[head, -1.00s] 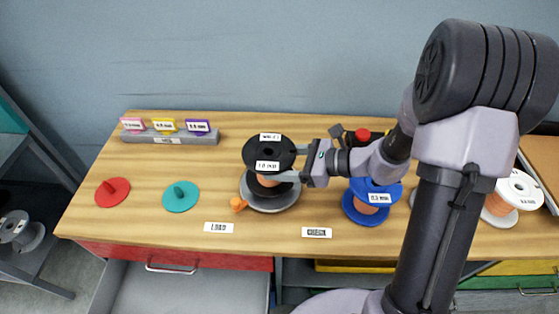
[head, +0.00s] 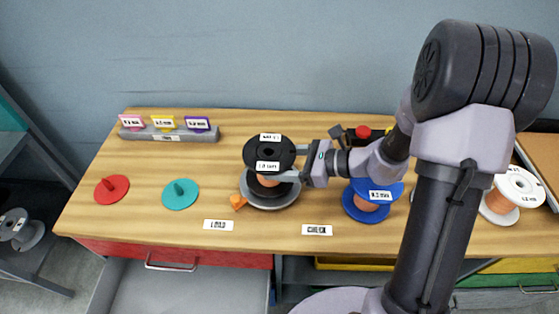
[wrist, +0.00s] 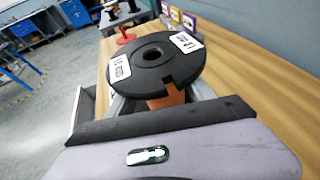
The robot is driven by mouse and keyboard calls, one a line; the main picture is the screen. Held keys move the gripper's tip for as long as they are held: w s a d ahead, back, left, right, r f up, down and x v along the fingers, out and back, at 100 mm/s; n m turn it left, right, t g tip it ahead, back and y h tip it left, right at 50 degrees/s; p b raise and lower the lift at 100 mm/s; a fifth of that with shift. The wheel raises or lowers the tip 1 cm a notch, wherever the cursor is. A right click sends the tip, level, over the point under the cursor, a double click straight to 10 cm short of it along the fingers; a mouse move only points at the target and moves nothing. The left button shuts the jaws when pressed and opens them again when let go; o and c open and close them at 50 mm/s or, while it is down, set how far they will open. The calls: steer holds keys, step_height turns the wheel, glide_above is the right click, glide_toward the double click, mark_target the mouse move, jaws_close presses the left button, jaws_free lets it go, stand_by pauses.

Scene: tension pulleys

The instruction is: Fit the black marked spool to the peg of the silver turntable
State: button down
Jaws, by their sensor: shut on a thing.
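The black spool (head: 258,153) has two white labels on its top flange and orange-brown wire on its core. It is over the silver turntable (head: 290,198), roughly upright. My gripper (head: 288,164) comes from the right and is shut on the spool between its flanges. In the wrist view, the spool's top flange (wrist: 140,65) with its centre hole and an edge notch fills the middle, and my gripper (wrist: 162,100) is around the wound core. The spool hides the turntable's peg. I cannot tell whether the lower flange touches the turntable.
An orange piece (head: 238,202) sits at the turntable's left edge. A blue spool (head: 362,207) stands close to the right, below my arm. A teal disc (head: 180,195) and a red disc (head: 112,189) lie left. A grey tag rack (head: 170,135) stands at the back left.

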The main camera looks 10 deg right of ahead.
steer(key=shift+f, duration=0.6)
steer(key=shift+c, duration=1.4)
jaws_free()
steer(key=shift+f, duration=0.1)
steer(key=shift+d, duration=0.1)
steer(key=p+v, duration=0.6)
steer(key=v, duration=1.1)
steer(key=shift+p, duration=0.3)
steer(key=shift+d, duration=0.1)
